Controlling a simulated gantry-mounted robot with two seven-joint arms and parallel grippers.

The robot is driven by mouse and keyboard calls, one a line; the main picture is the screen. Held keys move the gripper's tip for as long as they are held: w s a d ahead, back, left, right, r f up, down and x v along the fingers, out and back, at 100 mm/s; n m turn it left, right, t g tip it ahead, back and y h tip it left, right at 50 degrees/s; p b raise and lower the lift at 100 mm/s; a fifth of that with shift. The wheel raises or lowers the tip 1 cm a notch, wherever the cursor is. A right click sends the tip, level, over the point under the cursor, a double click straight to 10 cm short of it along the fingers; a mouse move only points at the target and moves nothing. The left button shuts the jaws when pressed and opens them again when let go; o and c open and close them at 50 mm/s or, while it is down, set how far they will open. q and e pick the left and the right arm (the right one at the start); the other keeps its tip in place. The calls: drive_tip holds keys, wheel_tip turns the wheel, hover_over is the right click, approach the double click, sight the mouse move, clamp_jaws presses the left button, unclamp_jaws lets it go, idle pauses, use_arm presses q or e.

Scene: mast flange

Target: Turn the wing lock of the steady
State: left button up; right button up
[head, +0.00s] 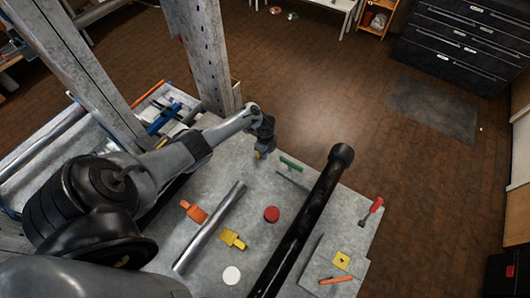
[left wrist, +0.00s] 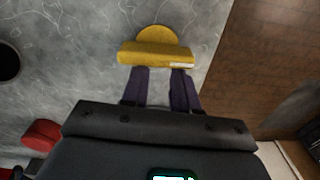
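A yellow wing lock (left wrist: 157,54), a flat bar with a rounded piece behind it, lies ahead of my left fingertips in the left wrist view. My left gripper (left wrist: 164,72) has its two dark fingers apart, with a gap between them. The tips are at the near edge of the bar; I cannot tell whether they touch it. In the head view my left gripper (head: 260,153) points down near the far edge of the worktable, with a small bit of yellow at its tips. The rest of the steady is not clearly visible. My right gripper is not in view.
A long black tube (head: 307,218) and a silver tube (head: 210,228) lie on the grey table (head: 262,195). Between them are a red round piece (head: 271,214) and a yellow clamp (head: 233,239). A green-handled tool (head: 291,163) lies right of my left gripper. A post (head: 202,55) stands behind.

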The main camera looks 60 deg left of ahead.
use_arm(q)
drive_tip(key=shift+s+a+f, duration=0.2)
drive_tip(key=shift+s+a, duration=0.15)
drive_tip(key=shift+s, duration=0.25)
drive_tip(key=shift+s+r+p, duration=0.15)
drive_tip(key=shift+r+p, duration=0.65)
drive_tip(key=shift+p, duration=0.1)
wheel_tip(320, 180, up, 3)
drive_tip(key=p, duration=0.3)
drive_tip(key=shift+d, duration=0.15)
drive_tip(key=shift+a+r, duration=0.5)
drive_tip(key=shift+a, duration=0.1)
drive_tip(key=shift+d+f, duration=0.25)
drive_tip(key=shift+d, duration=0.2)
